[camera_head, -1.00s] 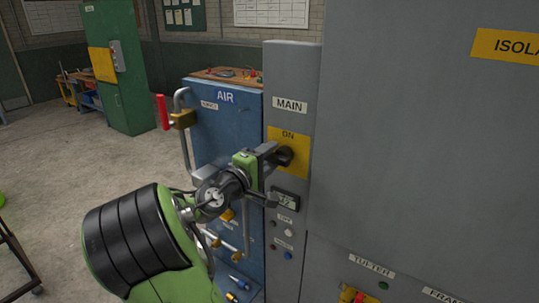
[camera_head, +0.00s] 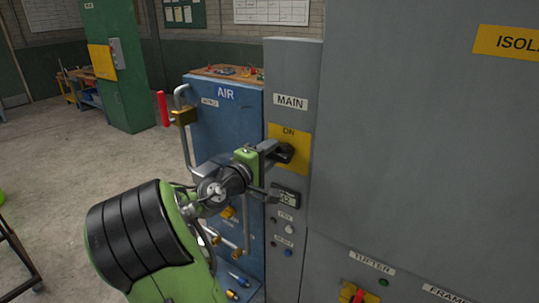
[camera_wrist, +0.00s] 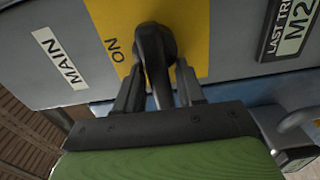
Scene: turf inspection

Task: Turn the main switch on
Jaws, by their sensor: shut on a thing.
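The main switch is a black rotary handle (camera_wrist: 154,50) on a yellow plate (camera_head: 301,165) marked ON, below a MAIN label (camera_head: 290,102) on a narrow grey panel. My gripper (camera_wrist: 158,88) is shut on the handle, with one finger on each side of it in the wrist view. In the head view my gripper (camera_head: 272,156) reaches the plate from the left and covers part of it. The ON mark sits above the handle in the head view.
A display (camera_head: 286,198) and small buttons (camera_head: 289,229) sit just below the plate. A wide grey cabinet (camera_head: 420,160) fills the right. Open floor (camera_head: 80,170) lies at the left.

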